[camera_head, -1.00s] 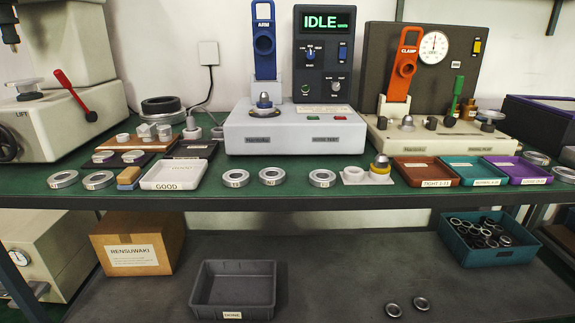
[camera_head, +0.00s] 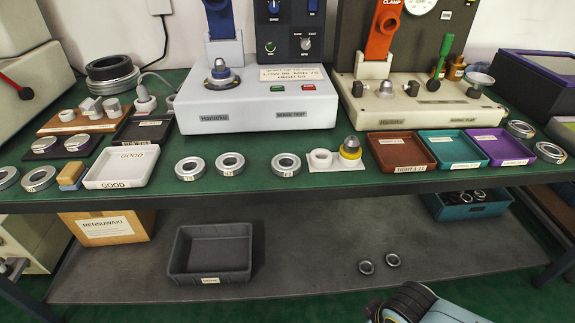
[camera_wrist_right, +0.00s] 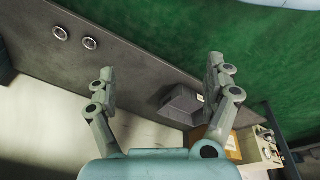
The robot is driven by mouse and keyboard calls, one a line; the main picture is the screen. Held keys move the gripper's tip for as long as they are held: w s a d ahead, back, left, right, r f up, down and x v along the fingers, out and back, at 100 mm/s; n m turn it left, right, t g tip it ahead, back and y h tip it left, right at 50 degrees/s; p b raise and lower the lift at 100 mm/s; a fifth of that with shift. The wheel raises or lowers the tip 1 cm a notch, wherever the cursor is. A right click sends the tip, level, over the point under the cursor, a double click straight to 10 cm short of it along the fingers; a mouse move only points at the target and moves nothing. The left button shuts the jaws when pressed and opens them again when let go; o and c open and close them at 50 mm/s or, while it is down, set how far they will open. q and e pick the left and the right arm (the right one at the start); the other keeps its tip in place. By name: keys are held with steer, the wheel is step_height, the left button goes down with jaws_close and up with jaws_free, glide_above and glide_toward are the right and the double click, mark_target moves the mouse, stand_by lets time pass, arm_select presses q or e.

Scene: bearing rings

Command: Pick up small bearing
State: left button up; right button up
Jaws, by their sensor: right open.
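Two small bearing rings, a left one (camera_head: 366,267) and a right one (camera_head: 393,260), lie flat and apart on the grey lower shelf. In the right wrist view they show at the upper left, one (camera_wrist_right: 60,33) beside the other (camera_wrist_right: 89,43). My right gripper (camera_wrist_right: 160,68) is open, with nothing between its fingers, and apart from both rings. In the head view only part of my right arm shows at the bottom right. Several larger rings, such as this one (camera_head: 230,164), lie on the green bench top. My left gripper is not in view.
A dark grey bin (camera_head: 181,262) stands on the lower shelf, left of the small rings. A teal bin (camera_head: 437,209) with dark rings stands at the back right under the bench edge (camera_head: 300,193). A cardboard box (camera_head: 130,229) stands left. Shelf around the rings is clear.

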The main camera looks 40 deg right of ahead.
steer(key=w+a+r+n+p, duration=0.1)
steer(key=w+r+p, duration=0.25)
steer(key=r, duration=0.85)
steer(key=w+r+p, duration=0.3)
steer(key=w+r, duration=0.1)
steer(key=r, duration=0.8)
step_height(320, 180, up, 12)
steer(key=n+g+p, duration=0.2)
steer(key=n+p, duration=0.1)
steer(key=n, duration=1)
glide_above(284, 158)
steer(key=s, duration=0.1)
steer(key=shift+y, duration=0.4)
steer(key=f, duration=0.6)
steer(key=a+f, duration=0.1)
steer(key=f, duration=0.3)
steer(key=shift+s+b, duration=0.15)
steer(key=shift+b, duration=0.15)
steer(key=c, duration=1.4)
